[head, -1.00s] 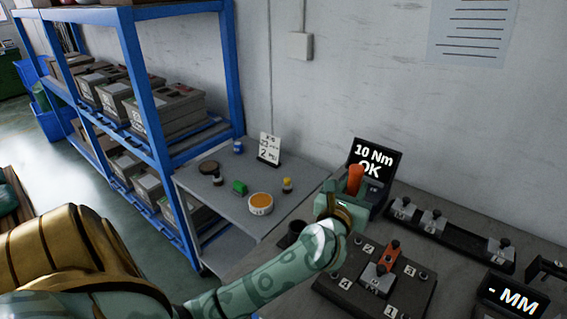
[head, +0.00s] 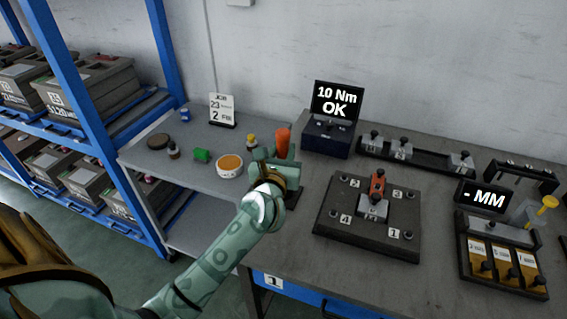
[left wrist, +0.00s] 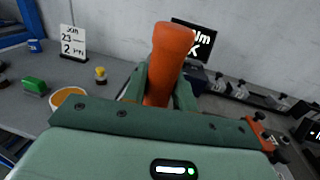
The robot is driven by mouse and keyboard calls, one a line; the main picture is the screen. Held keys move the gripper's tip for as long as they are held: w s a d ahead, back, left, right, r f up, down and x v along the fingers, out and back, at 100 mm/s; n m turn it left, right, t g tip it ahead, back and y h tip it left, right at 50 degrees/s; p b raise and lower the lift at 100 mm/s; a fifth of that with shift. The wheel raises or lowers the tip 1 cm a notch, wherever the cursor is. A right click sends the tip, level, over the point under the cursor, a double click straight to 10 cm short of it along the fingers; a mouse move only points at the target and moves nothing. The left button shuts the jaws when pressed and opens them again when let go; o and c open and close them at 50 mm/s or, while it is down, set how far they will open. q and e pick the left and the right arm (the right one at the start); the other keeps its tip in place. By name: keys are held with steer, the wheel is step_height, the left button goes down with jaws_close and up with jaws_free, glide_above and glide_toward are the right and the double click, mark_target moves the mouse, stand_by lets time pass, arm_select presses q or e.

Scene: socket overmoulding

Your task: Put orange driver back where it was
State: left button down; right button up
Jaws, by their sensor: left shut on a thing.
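The orange driver (head: 283,142) stands upright in my left gripper (head: 272,165), which is shut on it. In the left wrist view the orange handle (left wrist: 167,60) rises between the two green fingers of the left gripper (left wrist: 160,90). In the head view the gripper is over the left end of the workbench, near the gap to the grey side table. A dark holder (head: 294,194) shows partly behind the gripper; whether the driver's lower end touches it is hidden. My right gripper is not in view.
A torque display (head: 338,100) reading "10 Nm OK" stands behind. A dark fixture plate (head: 335,230) with an orange-topped part (head: 376,190) lies to the right.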

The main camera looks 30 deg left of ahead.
arm_select(q)
step_height(320, 180, down, 2)
steer(key=shift+w+f+b, duration=0.1)
steer(key=shift+f+b, duration=0.05)
steer(key=shift+b, duration=0.2)
steer(key=shift+d+f, duration=0.1)
steer(key=shift+f, duration=0.1)
steer(key=shift+r, duration=0.2)
steer(key=shift+f, duration=0.2)
steer(key=c, duration=1.1)
jaws_free()
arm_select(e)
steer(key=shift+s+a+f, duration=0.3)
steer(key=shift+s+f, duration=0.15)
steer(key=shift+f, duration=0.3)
